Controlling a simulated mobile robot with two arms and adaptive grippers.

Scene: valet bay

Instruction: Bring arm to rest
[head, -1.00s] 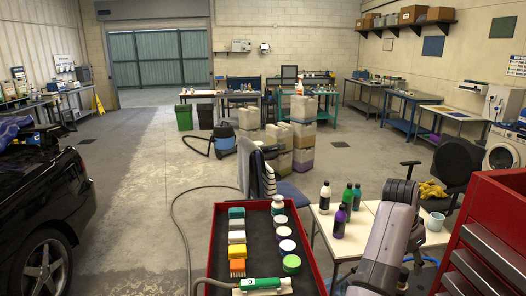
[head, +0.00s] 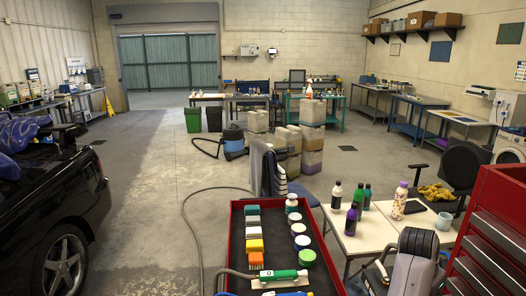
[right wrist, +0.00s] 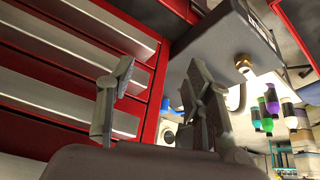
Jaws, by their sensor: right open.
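My right arm (head: 415,262) shows at the lower right of the head view, over the near edge of the white table and left of the red drawer cabinet. Its gripper is not clearly visible there. In the right wrist view my right gripper (right wrist: 158,78) has its two fingers apart, with nothing between them. The red cabinet's drawers lie behind the left finger. My left gripper is in neither view.
A red tray (head: 234,240) with brushes, tins and a green-handled tool stands at bottom centre. The red cabinet (head: 500,215) is close on the right. A black car (head: 60,200) stands left.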

